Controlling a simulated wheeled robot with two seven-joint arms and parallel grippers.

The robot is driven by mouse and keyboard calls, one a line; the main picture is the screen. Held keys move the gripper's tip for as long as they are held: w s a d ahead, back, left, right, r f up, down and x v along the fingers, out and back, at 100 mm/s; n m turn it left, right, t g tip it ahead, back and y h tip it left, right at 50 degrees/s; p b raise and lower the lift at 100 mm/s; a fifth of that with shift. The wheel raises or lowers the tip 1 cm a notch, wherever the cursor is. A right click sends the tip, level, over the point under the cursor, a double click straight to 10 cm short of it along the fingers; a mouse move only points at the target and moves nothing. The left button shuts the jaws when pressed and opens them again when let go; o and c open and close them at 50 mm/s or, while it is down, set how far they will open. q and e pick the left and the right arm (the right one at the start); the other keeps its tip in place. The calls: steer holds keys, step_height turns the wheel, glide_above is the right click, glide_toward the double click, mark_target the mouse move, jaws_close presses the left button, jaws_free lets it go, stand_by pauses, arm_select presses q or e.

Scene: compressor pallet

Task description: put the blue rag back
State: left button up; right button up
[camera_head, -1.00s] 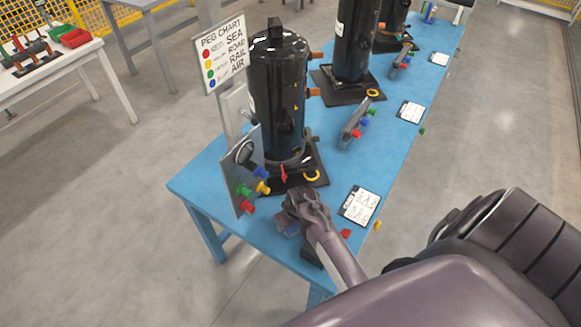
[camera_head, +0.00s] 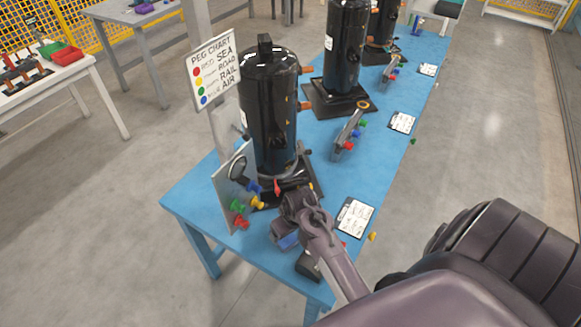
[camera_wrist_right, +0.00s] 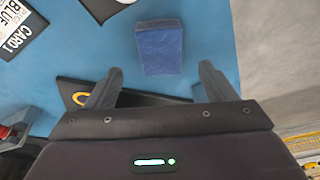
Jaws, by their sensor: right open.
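The blue rag (camera_head: 289,241), a small folded block, lies on the near end of the blue table (camera_head: 190,197). In the right wrist view the blue rag (camera_wrist_right: 160,48) is just beyond and between the fingertips, apart from them. My right gripper (camera_wrist_right: 157,82) is open, with nothing between its fingers. In the head view my right gripper (camera_head: 292,206) is over the table beside the rag, and its fingers are hard to make out there. My left gripper is not in view.
A black compressor (camera_head: 268,110) stands behind the gripper. A peg panel (camera_head: 231,190) is at its left. A clipboard card (camera_head: 355,217) lies at its right. A small dark block (camera_head: 307,266) sits at the near edge. The peg chart (camera_head: 216,70) stands behind.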

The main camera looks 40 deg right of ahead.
steer(key=v, duration=0.5)
steer(key=shift+s+r, duration=0.1)
steer(key=shift+r, duration=0.2)
